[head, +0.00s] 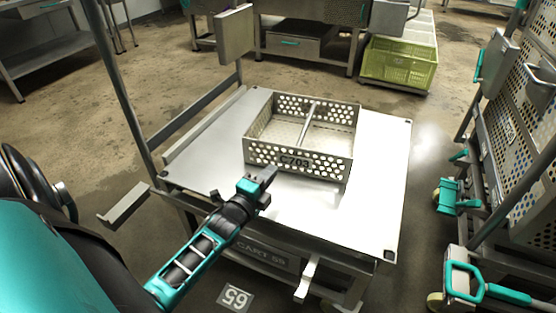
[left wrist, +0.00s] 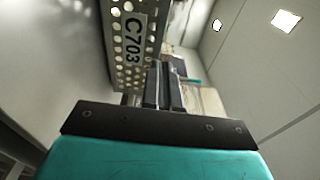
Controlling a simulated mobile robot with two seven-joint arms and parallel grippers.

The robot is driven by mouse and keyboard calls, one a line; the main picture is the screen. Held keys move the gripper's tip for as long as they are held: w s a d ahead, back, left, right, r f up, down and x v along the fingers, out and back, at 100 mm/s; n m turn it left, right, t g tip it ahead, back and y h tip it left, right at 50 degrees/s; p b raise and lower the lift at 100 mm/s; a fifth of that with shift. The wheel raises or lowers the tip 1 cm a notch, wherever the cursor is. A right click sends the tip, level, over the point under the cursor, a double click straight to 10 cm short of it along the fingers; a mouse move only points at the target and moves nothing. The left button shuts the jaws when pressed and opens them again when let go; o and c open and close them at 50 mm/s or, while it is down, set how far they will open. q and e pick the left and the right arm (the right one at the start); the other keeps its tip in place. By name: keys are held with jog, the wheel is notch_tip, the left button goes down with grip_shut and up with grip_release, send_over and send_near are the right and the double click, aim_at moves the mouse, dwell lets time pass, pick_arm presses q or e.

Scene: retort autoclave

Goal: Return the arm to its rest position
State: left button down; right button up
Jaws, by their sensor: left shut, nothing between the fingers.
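My left arm reaches in from the left in the head view. My left gripper (head: 268,175) is shut and empty over the cart top, just in front of the perforated metal basket marked C703 (head: 256,155). In the left wrist view the closed fingers (left wrist: 164,87) show side by side, with the basket (left wrist: 128,50) close by on their left. I cannot tell whether the fingers touch the basket. My right gripper is not in view.
The basket stands on the flat-topped cart (head: 384,150), labelled CART 55. A perforated rack (head: 520,140) stands at the right. A yellow-green crate (head: 398,65) and metal tables stand behind. Bare floor (head: 60,110) lies to the left.

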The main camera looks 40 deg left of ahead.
pick_arm(q)
jog(key=shift+s+d+p, duration=0.2)
jog(key=shift+s, duration=0.9)
jog(key=shift+s+d+p, duration=0.15)
jog(key=shift+s, duration=0.95)
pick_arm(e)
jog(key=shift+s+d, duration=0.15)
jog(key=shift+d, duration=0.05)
pick_arm(q)
jog(key=s+d+f+n+g+h, duration=0.1)
jog(key=s+d+n+g+h, duration=0.2)
jog(key=s+d+n, duration=0.55)
jog(key=s+d+f+n+g+h, duration=0.1)
jog(key=s+d+n+g+h, duration=0.25)
jog(key=d, duration=0.95)
notch_tip(320, 180, up, 12)
jog(key=a+n+y+p, duration=0.1)
jog(key=a+y+p, duration=0.1)
jog(key=p, duration=1.4)
jog(key=shift+a+f+n, duration=0.2)
jog(key=shift+n, duration=0.2)
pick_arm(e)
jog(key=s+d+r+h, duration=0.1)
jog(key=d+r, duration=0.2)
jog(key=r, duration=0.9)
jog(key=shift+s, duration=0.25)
